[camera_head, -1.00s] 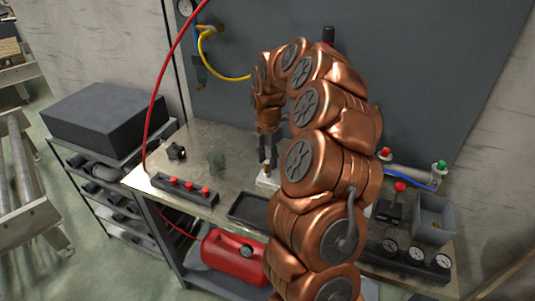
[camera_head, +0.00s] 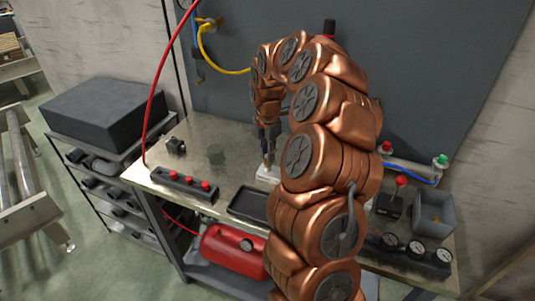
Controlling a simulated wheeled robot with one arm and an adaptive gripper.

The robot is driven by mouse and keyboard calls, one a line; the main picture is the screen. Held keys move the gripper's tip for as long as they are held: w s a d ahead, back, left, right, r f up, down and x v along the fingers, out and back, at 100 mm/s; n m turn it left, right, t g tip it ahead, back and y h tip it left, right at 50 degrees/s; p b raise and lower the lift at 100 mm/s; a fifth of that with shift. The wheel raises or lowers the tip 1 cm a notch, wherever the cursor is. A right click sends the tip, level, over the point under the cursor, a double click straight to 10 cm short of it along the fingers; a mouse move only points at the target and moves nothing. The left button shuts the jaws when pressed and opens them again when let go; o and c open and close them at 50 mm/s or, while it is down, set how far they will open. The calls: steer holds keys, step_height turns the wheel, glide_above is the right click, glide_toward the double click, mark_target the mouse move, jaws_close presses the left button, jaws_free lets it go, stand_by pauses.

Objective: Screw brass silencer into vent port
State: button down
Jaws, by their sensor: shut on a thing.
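My gripper (camera_head: 268,152) points down over the workbench, left of my arm's bulk. It is shut on the brass silencer (camera_head: 267,166), a small gold-coloured piece at its fingertips. Directly below is a pale block (camera_head: 266,174), partly hidden by my arm. The silencer is at or just above the top of this block. The vent port itself is too small to make out, and I cannot tell whether the silencer touches it.
A black tray (camera_head: 233,201) lies in front of the block. A black strip with red knobs (camera_head: 183,185) is at the left. A grey bin (camera_head: 417,219), a red-knobbed lever (camera_head: 400,181) and several gauges (camera_head: 415,250) stand at the right. A red hose (camera_head: 151,100) hangs at the left.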

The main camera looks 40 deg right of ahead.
steer(key=m+b, duration=0.1)
steer(key=m, duration=0.1)
steer(key=m+b, duration=0.3)
steer(key=m, duration=0.1)
steer(key=shift+d+f+b, duration=0.1)
steer(key=shift+f+b, duration=0.15)
steer(key=shift+b, duration=0.1)
steer(key=m+b, duration=0.4)
steer(key=m, duration=0.2)
steer(key=shift+m, duration=0.4)
steer(key=m+b, duration=0.3)
steer(key=m, duration=0.3)
steer(key=shift+b, duration=0.35)
steer(key=m+b, duration=0.2)
steer(key=m, duration=0.2)
steer(key=shift+r+m, duration=0.1)
steer(key=shift+m, duration=0.6)
steer(key=c, duration=1.2)
jaws_free()
steer(key=shift+r, duration=0.1)
